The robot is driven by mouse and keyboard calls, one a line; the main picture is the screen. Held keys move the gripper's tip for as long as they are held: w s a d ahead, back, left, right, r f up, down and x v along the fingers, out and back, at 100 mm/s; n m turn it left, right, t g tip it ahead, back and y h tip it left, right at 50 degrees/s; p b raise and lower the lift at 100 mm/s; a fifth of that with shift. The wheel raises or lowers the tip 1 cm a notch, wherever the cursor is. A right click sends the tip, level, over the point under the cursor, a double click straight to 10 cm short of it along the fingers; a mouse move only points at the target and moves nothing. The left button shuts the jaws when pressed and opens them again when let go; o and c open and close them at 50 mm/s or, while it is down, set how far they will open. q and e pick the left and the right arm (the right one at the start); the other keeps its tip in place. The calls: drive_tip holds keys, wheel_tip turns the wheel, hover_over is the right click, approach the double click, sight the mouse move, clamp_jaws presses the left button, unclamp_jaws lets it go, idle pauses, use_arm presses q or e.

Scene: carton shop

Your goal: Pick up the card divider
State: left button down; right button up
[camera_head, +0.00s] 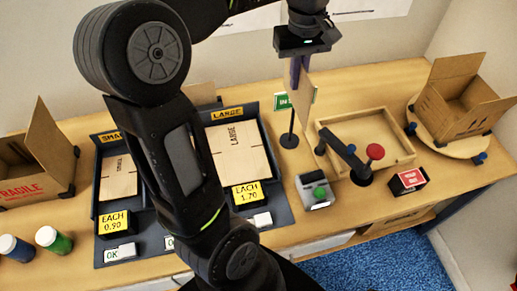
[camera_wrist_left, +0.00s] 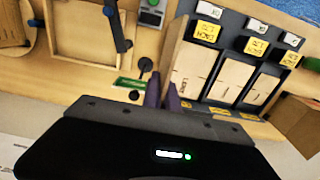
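The card divider (camera_head: 302,98) is a thin tan card panel that hangs below my left gripper (camera_head: 297,78) in the head view, above the table. The two purple fingers look closed on its upper part. In the left wrist view the fingers (camera_wrist_left: 163,95) stand close together, with a narrow tan strip between them that appears to be the card. My right gripper does not show in either view.
Near the card are a green sign (camera_head: 281,102) on a black stand and a shallow wooden tray (camera_head: 397,128). An open carton (camera_head: 458,97) sits on a round board at right. A FRAGILE carton (camera_head: 28,182) is at left. Dark bins hold flat cartons (camera_head: 240,150).

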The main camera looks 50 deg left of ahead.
sight(294, 106)
use_arm(q)
wheel_tip(294, 106, down, 10)
drive_tip(key=b, duration=1)
wheel_tip(294, 106, down, 14)
drive_tip(key=p, duration=0.1)
wheel_tip(294, 106, down, 4)
drive_tip(key=shift+f, duration=0.1)
